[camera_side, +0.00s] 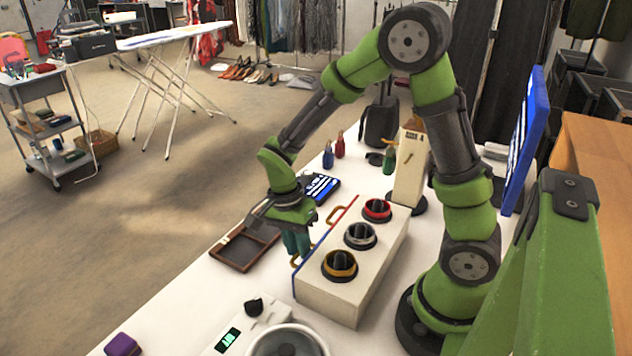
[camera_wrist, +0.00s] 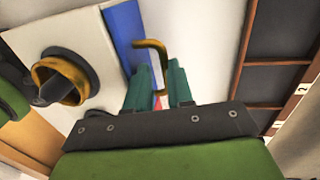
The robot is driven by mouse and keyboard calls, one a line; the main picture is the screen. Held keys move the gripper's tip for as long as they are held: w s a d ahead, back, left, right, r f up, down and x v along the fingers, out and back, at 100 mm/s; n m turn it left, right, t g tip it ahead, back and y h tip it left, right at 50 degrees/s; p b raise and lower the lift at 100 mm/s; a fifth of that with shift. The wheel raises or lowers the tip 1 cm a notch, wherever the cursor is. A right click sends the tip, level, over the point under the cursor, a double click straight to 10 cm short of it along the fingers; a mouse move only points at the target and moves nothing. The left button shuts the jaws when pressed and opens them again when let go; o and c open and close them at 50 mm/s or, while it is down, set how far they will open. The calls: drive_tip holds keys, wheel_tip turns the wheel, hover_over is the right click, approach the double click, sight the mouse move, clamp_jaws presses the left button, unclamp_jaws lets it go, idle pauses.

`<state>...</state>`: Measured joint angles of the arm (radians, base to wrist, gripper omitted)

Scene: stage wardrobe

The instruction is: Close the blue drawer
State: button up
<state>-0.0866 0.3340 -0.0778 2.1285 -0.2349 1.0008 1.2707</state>
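The white box (camera_side: 345,303) has a blue drawer (camera_side: 312,252) and a red drawer (camera_side: 343,214) side by side on its left face. The blue front appears nearly in line with the red one; I cannot tell if a small gap remains. My gripper (camera_side: 296,248) points down just outside the blue front, by its gold handle. In the wrist view, my gripper (camera_wrist: 158,72) has its two teal fingers apart, with the gold handle (camera_wrist: 151,45) at the gap between them. The blue front (camera_wrist: 124,38) stands beside the fingers. Contact is unclear.
A dark brown compartment tray (camera_side: 245,248) lies left of my gripper. Three ringed items, one being the gold ring (camera_side: 340,266), sit on the box top. A purple block (camera_side: 122,345) and a scale (camera_side: 228,340) are in front.

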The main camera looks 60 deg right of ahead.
drive_tip(key=w+r, duration=0.3)
drive_tip(key=r, duration=1.3)
drive_tip(key=shift+r, duration=0.35)
